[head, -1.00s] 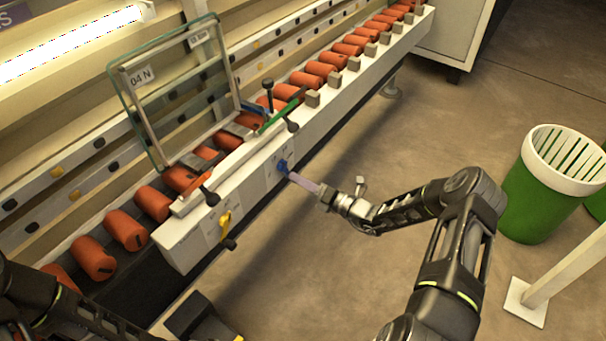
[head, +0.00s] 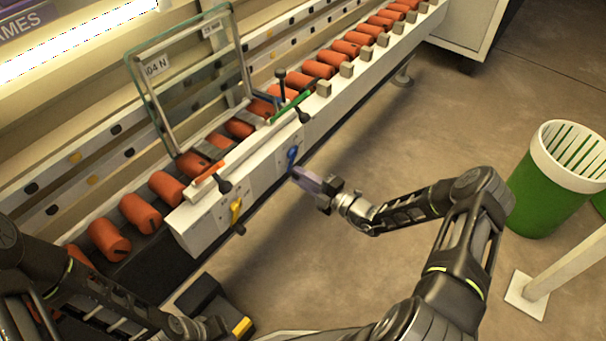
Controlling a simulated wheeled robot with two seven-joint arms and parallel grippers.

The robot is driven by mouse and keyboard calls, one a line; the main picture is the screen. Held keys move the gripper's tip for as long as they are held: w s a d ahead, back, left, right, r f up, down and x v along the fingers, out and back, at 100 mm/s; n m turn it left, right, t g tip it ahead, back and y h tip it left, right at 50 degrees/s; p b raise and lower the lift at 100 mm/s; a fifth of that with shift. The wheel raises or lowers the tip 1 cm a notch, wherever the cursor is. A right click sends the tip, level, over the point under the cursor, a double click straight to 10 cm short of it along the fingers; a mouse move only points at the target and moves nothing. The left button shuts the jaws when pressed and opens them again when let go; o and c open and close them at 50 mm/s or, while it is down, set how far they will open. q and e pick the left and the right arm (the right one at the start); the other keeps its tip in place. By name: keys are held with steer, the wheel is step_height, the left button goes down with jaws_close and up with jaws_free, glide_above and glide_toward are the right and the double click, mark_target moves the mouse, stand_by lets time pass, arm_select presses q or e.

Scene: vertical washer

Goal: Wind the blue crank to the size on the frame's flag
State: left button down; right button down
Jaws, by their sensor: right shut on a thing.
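The blue crank (head: 292,156) is on the front face of the white control housing (head: 262,165). My right gripper (head: 299,174) is at the crank, its fingers shut on the crank's handle end, which they partly hide. The glass frame (head: 190,75) stands upright over the rollers, with metal side bars. A second white label (head: 211,28) on the right bar is too small to read. My left arm comes in at the bottom left; its gripper (head: 222,326) is dark and its fingers are unclear.
A yellow crank (head: 236,211) is left of the blue one, and a green bar (head: 290,107) lies above. Orange rollers (head: 140,212) line the conveyor. A green bin (head: 545,195) and a post (head: 565,268) stand right. The floor between is open.

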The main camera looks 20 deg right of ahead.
steer(key=shift+s+a+m, duration=0.1)
steer(key=shift+m, duration=0.2)
steer(key=c, duration=1.2)
jaws_free()
steer(key=p+v, duration=0.1)
steer(key=v, duration=0.6)
steer(key=shift+s+d, duration=0.25)
steer(key=shift+s, duration=0.05)
steer(key=shift+s, duration=0.1)
